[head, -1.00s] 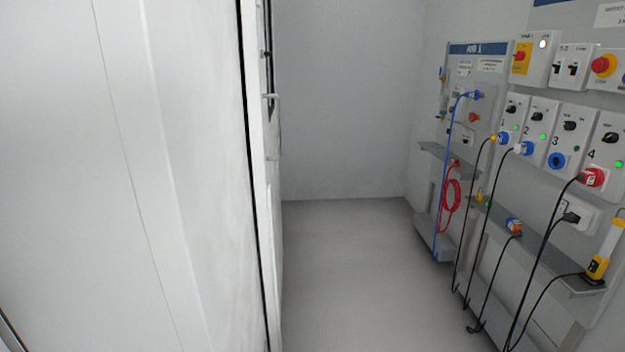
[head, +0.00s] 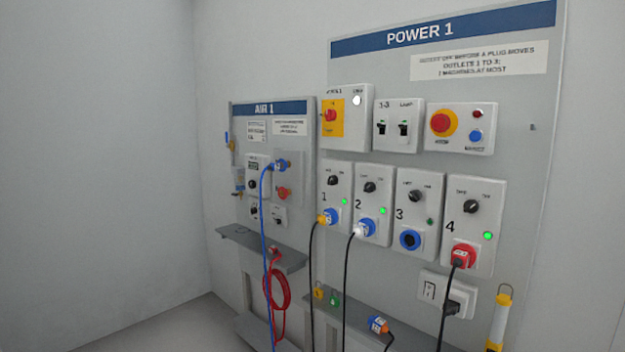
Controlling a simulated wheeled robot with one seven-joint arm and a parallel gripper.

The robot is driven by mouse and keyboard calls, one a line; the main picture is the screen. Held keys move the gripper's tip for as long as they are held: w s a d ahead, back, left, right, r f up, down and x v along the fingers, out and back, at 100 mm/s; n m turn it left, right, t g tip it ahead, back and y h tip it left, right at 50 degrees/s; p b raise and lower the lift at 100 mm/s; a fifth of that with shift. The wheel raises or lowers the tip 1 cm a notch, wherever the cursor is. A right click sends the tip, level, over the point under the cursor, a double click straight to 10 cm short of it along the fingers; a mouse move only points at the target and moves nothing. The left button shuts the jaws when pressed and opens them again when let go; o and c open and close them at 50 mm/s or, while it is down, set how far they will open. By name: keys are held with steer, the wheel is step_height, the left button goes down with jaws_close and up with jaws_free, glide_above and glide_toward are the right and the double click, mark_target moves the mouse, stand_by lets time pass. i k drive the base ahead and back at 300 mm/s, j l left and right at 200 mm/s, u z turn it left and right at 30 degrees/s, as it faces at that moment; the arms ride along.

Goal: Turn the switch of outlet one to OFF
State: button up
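Outlet one (head: 336,197) is the leftmost of the numbered white boxes on the POWER 1 panel (head: 520,60). Its black rotary switch (head: 333,180) sits near the top; its exact setting is too small to read. A green lamp (head: 344,201) beside it is lit. A blue plug (head: 329,216) with a yellow part and a black cable sits in its socket. My gripper is not in view.
Outlets two (head: 372,205), three (head: 417,212) and four (head: 474,224) stand to the right. Two and four hold plugs and show green lamps. A grey shelf (head: 345,318) and hanging cables are below. The AIR 1 panel (head: 303,125) is left.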

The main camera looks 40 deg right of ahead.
mark_target(333, 180)
steer(key=i+z, duration=0.2)
steer(key=i, duration=0.25)
steer(key=i+j+z, duration=0.2)
steer(key=i, duration=0.25)
steer(key=i+j+z, duration=0.2)
steer(key=i, duration=0.25)
